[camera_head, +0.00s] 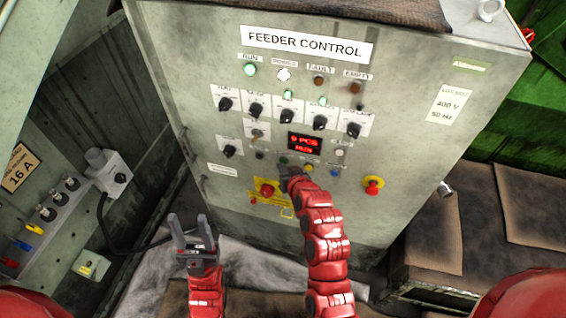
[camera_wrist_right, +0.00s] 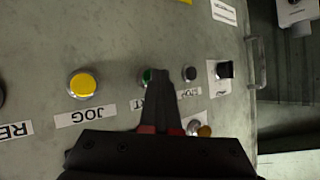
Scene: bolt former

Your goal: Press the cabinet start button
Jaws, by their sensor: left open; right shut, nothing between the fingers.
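The grey feeder control cabinet (camera_head: 215,50) fills the middle of the head view. Its green start button (camera_head: 284,160) sits in the low button row. In the right wrist view the green button (camera_wrist_right: 147,77) is partly covered by my gripper finger, and its label is partly hidden. My right gripper (camera_head: 288,176) is shut and empty, its tip at the panel by this button; it also shows in the right wrist view (camera_wrist_right: 161,76). I cannot tell whether the tip touches the button. My left gripper (camera_head: 190,228) is open and empty, low in front of the cabinet.
A yellow jog button (camera_wrist_right: 83,85) and a black button (camera_wrist_right: 190,74) flank the green one. A red display (camera_head: 305,142) and black knobs sit above. The green run lamp (camera_head: 250,70) looks lit.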

